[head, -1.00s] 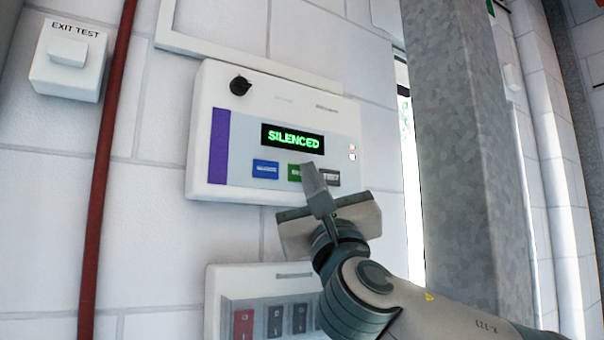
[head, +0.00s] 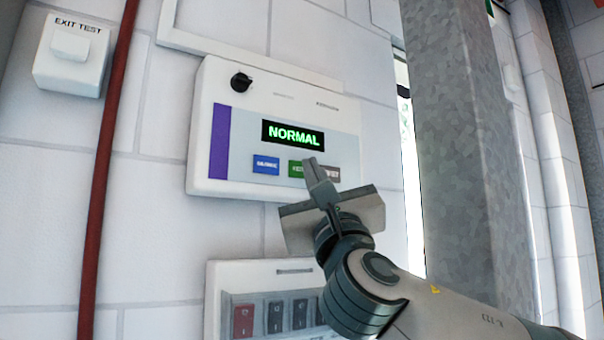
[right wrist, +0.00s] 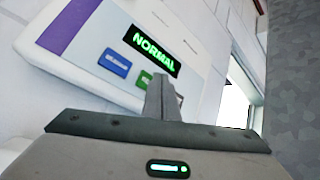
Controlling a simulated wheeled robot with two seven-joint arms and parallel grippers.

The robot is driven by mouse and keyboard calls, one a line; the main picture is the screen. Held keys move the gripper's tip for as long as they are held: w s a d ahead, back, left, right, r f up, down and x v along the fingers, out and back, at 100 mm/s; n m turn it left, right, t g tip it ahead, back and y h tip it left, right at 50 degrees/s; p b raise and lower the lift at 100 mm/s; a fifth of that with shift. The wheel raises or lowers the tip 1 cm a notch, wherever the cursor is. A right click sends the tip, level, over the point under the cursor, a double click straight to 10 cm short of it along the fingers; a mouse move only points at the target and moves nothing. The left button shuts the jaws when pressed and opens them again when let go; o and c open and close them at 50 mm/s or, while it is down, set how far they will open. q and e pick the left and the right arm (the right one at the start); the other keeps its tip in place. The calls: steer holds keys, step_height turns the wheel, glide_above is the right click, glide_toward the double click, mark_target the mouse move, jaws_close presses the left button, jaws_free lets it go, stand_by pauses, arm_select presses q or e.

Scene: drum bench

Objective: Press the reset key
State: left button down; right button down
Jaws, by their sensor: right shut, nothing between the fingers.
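A white wall panel (head: 205,120) carries a black display (head: 293,134) that reads NORMAL in green. Below it are a blue key (head: 266,165), a green key (head: 295,169) with a partly covered label, and a dark grey key (head: 331,174). My right gripper (head: 313,168) is shut and empty, its fingertips in front of the green key. In the right wrist view the fingers (right wrist: 161,90) overlap the right part of the green key (right wrist: 144,79). I cannot tell whether the tips touch it. My left gripper is not in view.
A black knob (head: 241,83) sits at the panel's upper left. A lower box (head: 265,270) with red and dark switches is beneath. A red pipe (head: 104,170) and an EXIT TEST box (head: 70,60) are at left. A grey column (head: 460,150) stands right.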

steer(key=shift+s, duration=0.1)
stand_by(0.3)
steer(key=s+d+b, duration=0.2)
steer(key=s+d, duration=0.1)
steer(key=s, duration=0.1)
steer(key=shift+s+d+b, duration=0.3)
steer(key=shift+s+b, duration=0.1)
stand_by(0.8)
